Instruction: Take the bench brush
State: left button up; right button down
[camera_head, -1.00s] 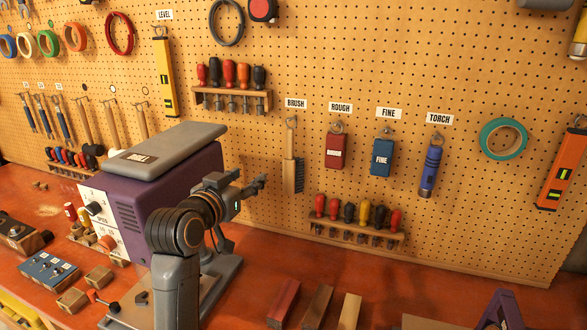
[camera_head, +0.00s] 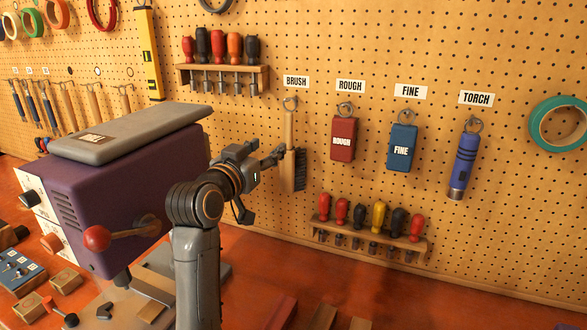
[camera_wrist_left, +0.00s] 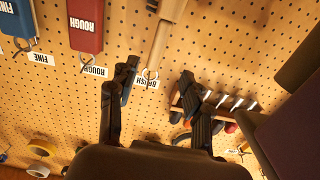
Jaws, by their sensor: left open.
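The bench brush (camera_head: 289,172) hangs upright from a ring hook on the pegboard under the BRUSH label (camera_head: 296,82). It has a light wooden handle and dark bristles on its right side. My left gripper (camera_head: 262,182) is open and empty, just left of the brush, with one fingertip close to the handle in the picture; I cannot tell whether they touch. In the left wrist view, turned upside down, the brush (camera_wrist_left: 163,42) shows at the top, beyond and between the spread fingers (camera_wrist_left: 156,88). My right gripper is not in view.
A red ROUGH block (camera_head: 343,139), a blue FINE block (camera_head: 402,147) and a blue torch (camera_head: 465,162) hang to the right. A screwdriver rack (camera_head: 370,238) sits lower right. A purple machine (camera_head: 120,190) with a red-knobbed lever stands left of my arm.

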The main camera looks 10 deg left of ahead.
aim_at(286, 130)
pick_arm(q)
jog(key=w, duration=0.2)
jog(key=w+d+p, duration=0.1)
jog(key=w, duration=0.1)
jog(key=w+p, duration=0.1)
jog(key=w, duration=0.1)
jog(key=shift+w+d+r, duration=0.15)
jog(key=shift+w+r, duration=0.1)
jog(key=shift+r, duration=0.05)
jog(key=shift+w+f, duration=0.1)
jog(key=shift+w, duration=0.25)
jog(key=shift+w+d+p, duration=0.15)
jog(key=shift+w+p, duration=0.3)
jog(key=w+p, duration=0.1)
jog(key=w, duration=0.2)
jog(key=shift+d+p, duration=0.4)
jog(key=shift+w+d, duration=0.1)
jog(key=shift+w, duration=0.5)
grip_shut()
